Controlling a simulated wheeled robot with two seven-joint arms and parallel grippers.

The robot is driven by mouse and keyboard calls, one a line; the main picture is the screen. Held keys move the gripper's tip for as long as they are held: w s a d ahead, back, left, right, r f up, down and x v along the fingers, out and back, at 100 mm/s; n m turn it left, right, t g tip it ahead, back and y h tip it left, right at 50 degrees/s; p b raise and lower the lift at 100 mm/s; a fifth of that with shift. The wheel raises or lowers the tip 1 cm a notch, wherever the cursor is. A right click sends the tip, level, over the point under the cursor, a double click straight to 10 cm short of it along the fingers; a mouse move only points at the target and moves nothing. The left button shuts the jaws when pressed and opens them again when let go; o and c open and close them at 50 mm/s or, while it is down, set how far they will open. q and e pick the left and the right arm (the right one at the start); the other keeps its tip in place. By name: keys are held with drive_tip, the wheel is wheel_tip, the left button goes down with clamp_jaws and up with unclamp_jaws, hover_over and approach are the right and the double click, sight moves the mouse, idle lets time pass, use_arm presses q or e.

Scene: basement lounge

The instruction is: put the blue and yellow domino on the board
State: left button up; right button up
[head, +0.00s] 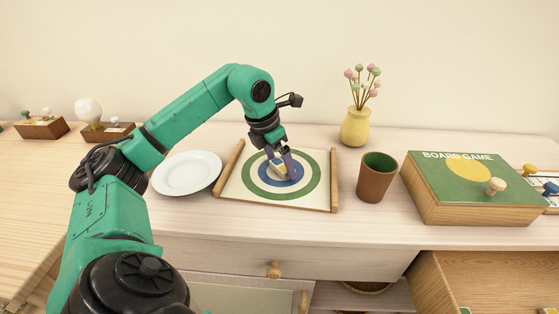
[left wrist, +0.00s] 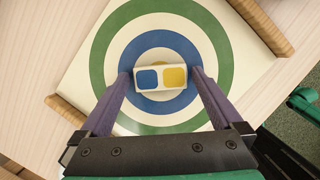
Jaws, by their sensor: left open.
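The domino (left wrist: 161,78) is white with a blue half and a yellow half. In the left wrist view it lies over the middle of the board (left wrist: 105,45), which has green and blue rings. In the head view the board (head: 235,190) lies flat on the cabinet top, and the domino (head: 278,170) shows partly behind the fingers. My left gripper (left wrist: 161,75) is open, with one finger at each short end of the domino. It also shows over the board's centre in the head view (head: 284,172). The right gripper is not in view.
A white plate (head: 187,173) is left of the board. A brown cup (head: 377,178) with a green inside and a yellow vase (head: 355,127) stand to its right. A board game box (head: 470,190) is further right. An open drawer (head: 480,280) juts out below it.

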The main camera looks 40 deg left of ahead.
use_arm(q)
drive_tip(key=p+v, duration=0.3)
drive_tip(key=v, duration=0.9)
drive_tip(key=shift+r, duration=0.25)
